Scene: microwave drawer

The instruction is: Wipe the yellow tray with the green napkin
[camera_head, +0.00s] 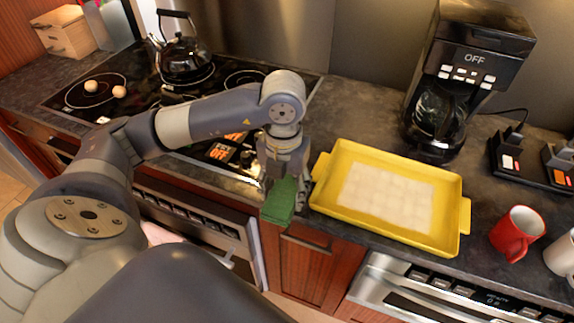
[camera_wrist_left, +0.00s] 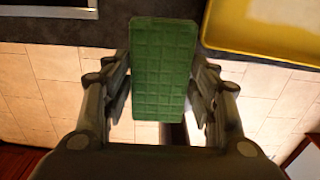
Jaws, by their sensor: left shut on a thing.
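The yellow tray (camera_head: 448,207) lies on the dark counter right of centre, with a pale whitish patch on its inside floor. Its rim also shows at the upper right of the left wrist view (camera_wrist_left: 232,48). My left gripper (camera_head: 284,190) is just left of the tray, over the counter's front edge. It is shut on the green napkin (camera_head: 280,203), which hangs below the fingers, apart from the tray. In the left wrist view the napkin (camera_wrist_left: 164,70) is between both fingers. My right gripper is not in view.
A coffee maker (camera_head: 462,85) stands behind the tray. A red mug (camera_head: 516,236) is to its right, with a white mug (camera_head: 562,252) beyond. A black kettle (camera_head: 182,55) is on the stove at left. Cabinets and an oven front lie below the counter edge.

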